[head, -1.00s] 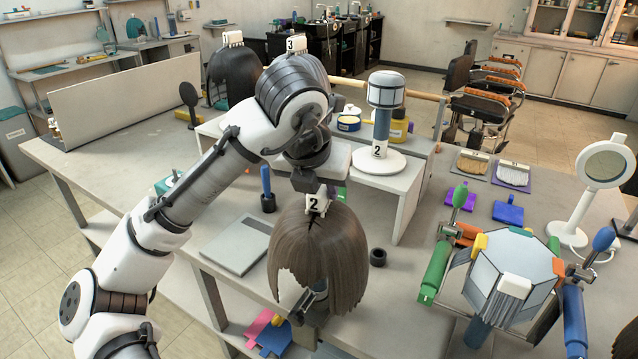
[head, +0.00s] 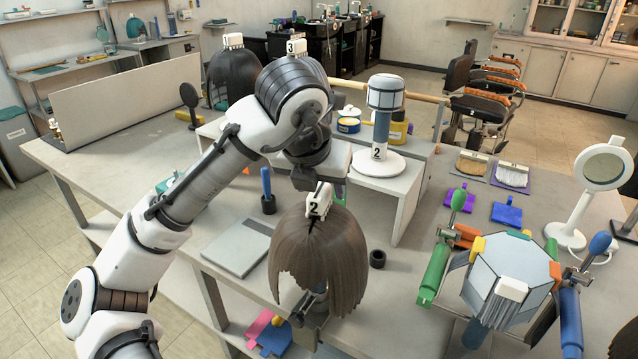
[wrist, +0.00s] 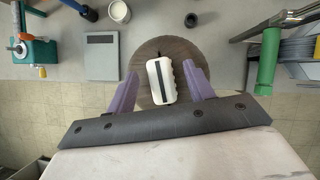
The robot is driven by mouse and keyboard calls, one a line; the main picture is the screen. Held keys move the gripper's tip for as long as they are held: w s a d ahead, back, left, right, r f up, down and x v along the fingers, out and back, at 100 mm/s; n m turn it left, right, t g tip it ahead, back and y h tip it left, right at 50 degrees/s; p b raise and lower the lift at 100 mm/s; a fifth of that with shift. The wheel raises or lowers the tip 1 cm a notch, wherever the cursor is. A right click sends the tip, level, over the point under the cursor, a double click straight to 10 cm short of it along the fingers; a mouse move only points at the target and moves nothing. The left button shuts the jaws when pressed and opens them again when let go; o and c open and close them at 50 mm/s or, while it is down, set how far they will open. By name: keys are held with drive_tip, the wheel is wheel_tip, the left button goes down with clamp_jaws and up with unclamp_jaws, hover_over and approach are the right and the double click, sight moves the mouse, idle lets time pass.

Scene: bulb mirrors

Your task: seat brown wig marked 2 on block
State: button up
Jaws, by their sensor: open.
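The brown wig (head: 320,262) hangs on a holder at the table's front edge, with a white clip marked 2 (head: 318,203) upright on its crown. In the wrist view the wig (wrist: 150,50) is a brown disc below the clip (wrist: 161,80). My gripper (wrist: 161,88) is open, with one purple finger on each side of the clip and a gap to both. In the head view it is just above the wig, its fingers mostly hidden. The block (head: 385,92), a pale-topped blue post marked 2 on a round white base, stands on the raised shelf behind.
Dark wigs marked 1 (head: 235,75) and 3 (head: 305,65) stand at the back. A flat grey plate (head: 238,246), a blue-handled tool (head: 266,188) and a small black cup (head: 377,258) are near the wig. A faceted mirror-like stand (head: 510,265) and round mirror (head: 603,165) are at right.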

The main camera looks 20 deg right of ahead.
drive_tip(key=shift+r+p, duration=2.45)
drive_tip(key=shift+r, duration=0.55)
